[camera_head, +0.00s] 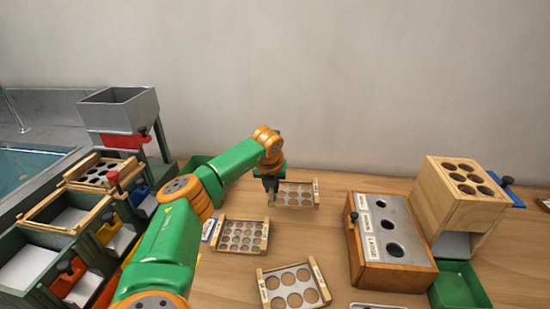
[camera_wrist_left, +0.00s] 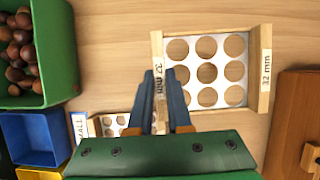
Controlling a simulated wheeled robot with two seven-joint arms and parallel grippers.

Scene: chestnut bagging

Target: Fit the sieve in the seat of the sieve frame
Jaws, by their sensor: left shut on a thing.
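The sieve in my grip (camera_head: 294,187) is a metal plate with round holes between two wooden end bars; it lies at the back of the table. In the left wrist view its bars read "32 mm" (camera_wrist_left: 265,68). My left gripper (camera_head: 271,196) is shut on the sieve's left bar; its fingers show in the left wrist view (camera_wrist_left: 160,85). At the left, a green stand carries an open wooden frame (camera_head: 38,213) with a pale panel inside; which part is the seat is not clear. Another holed plate (camera_head: 95,171) sits behind it. My right gripper is not in view.
Two other sieves lie nearby, one with small holes (camera_head: 239,236) and one with large holes (camera_head: 316,270). A wooden box with a holed metal top (camera_head: 405,276) and a tall holed wooden block (camera_head: 435,205) stand right. A green bin (camera_wrist_left: 62,50) holds chestnuts.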

